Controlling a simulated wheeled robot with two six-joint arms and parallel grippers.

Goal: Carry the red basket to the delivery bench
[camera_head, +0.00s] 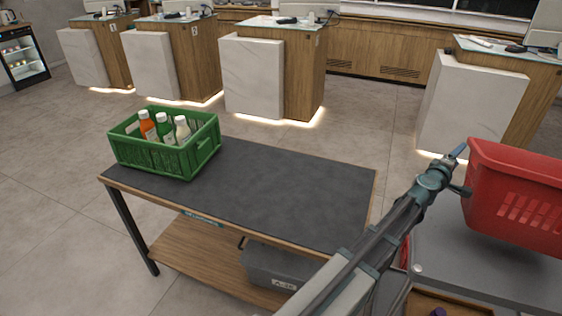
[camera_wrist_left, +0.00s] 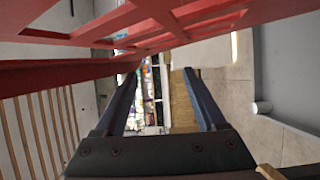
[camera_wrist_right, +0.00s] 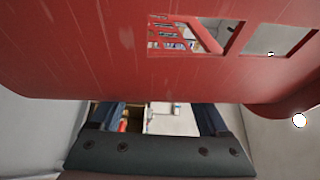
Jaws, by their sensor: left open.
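The red basket (camera_head: 515,200) is at the right of the head view, cut off by the frame edge, over a grey surface. I cannot tell whether it rests there. My left gripper (camera_head: 461,170) is open at the basket's left side; in the left wrist view the red rim and slats of the basket (camera_wrist_left: 60,78) pass close above its spread fingers. My right gripper (camera_wrist_right: 158,114) shows only in its wrist view, its fingers apart and their tips hidden behind the basket wall (camera_wrist_right: 90,60). Which surface is the delivery bench is not marked.
A dark-topped bench (camera_head: 290,190) stands in front, with a green crate (camera_head: 190,160) of bottles at its left end and clear room beside it. A grey bin (camera_head: 275,268) sits on its lower shelf. White-and-wood counters (camera_head: 255,80) stand behind across open floor.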

